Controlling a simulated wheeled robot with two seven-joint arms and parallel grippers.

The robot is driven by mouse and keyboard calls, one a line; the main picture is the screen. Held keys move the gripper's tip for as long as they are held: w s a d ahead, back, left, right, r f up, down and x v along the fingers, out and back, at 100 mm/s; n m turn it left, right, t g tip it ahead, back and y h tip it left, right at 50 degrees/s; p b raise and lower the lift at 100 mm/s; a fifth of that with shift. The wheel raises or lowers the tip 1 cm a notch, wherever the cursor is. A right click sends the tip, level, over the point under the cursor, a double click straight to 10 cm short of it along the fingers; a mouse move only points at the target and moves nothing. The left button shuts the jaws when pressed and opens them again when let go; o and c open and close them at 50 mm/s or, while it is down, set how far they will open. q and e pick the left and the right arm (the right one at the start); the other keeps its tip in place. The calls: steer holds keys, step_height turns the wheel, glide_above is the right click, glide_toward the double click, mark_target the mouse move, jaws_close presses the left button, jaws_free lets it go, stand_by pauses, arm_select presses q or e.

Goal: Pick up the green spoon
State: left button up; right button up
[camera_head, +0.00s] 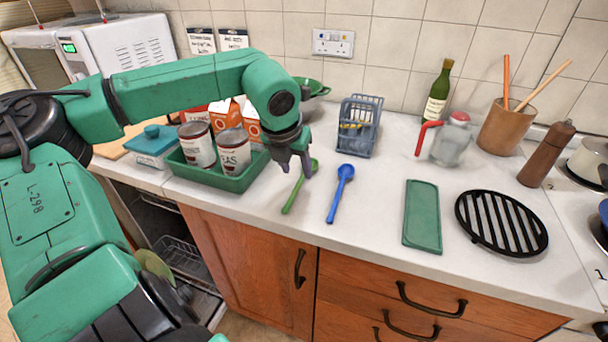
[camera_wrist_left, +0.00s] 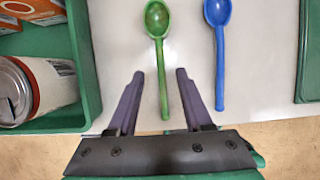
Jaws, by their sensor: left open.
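The green spoon (camera_head: 296,191) lies on the white counter, its handle toward the front edge. In the left wrist view the green spoon (camera_wrist_left: 161,60) lies with its bowl away from me and its handle end between my fingers. My left gripper (camera_head: 294,170) is open and empty, above the spoon near its bowl end in the head view. In the left wrist view the two dark fingers of my left gripper (camera_wrist_left: 156,92) stand on either side of the handle, apart from it. My right gripper is not in view.
A blue spoon (camera_head: 340,194) lies just right of the green one. A green tray (camera_head: 232,182) with cans and cartons stands to the left. A blue-grey rack (camera_head: 358,127) stands behind. A green board (camera_head: 422,217) and a black grate (camera_head: 500,224) lie to the right.

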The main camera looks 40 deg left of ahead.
mark_target(301, 179)
arm_select(q)
steer(key=x, duration=0.4)
steer(key=shift+w+f+p, duration=0.2)
steer(key=shift+f+p, duration=0.05)
steer(key=shift+p, duration=0.15)
jaws_close()
steer(key=shift+r, duration=0.15)
step_height(301, 179, up, 20)
